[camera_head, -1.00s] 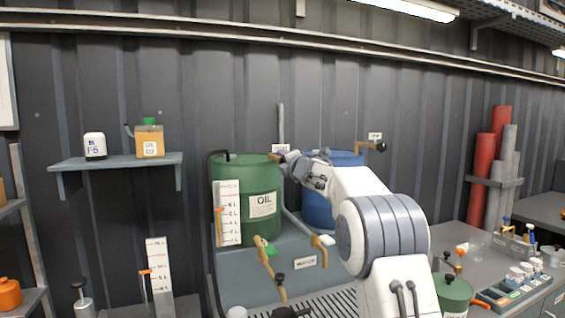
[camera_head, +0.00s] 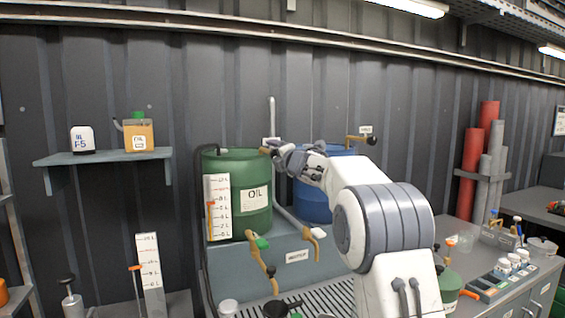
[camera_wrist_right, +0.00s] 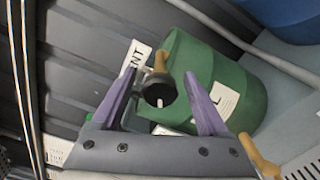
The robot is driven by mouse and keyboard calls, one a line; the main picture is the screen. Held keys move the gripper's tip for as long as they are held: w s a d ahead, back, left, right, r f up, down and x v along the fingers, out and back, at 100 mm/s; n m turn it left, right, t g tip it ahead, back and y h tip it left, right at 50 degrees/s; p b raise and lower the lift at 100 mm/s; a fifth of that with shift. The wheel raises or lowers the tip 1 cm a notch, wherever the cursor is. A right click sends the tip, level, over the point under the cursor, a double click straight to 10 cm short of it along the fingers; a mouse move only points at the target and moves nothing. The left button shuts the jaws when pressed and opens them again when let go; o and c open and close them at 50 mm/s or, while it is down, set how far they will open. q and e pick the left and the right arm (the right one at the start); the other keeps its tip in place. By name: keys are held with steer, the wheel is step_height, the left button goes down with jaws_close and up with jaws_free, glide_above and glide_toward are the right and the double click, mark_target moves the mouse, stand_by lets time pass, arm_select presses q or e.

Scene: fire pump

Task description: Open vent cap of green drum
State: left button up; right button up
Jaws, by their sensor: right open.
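The green drum (camera_head: 238,180) with an OIL label stands on a grey stand, and it also shows in the right wrist view (camera_wrist_right: 240,85). In that view a black vent cap (camera_wrist_right: 158,92) on a brass fitting (camera_wrist_right: 160,62) lies between the purple fingers of my right gripper (camera_wrist_right: 160,78). The fingers are open, with gaps visible on both sides of the cap. My left gripper is not in view.
A blue drum (camera_head: 313,205) stands behind my right arm. A white VENT label (camera_wrist_right: 133,62) is beside the cap. Brass taps (camera_head: 253,252) hang at the stand's front. A grey pipe (camera_head: 272,115) rises behind.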

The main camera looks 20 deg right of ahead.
steer(key=s+b, duration=0.2)
steer(key=s, duration=0.6)
steer(key=shift+s+d+f, duration=0.1)
steer(key=shift+s+d, duration=0.05)
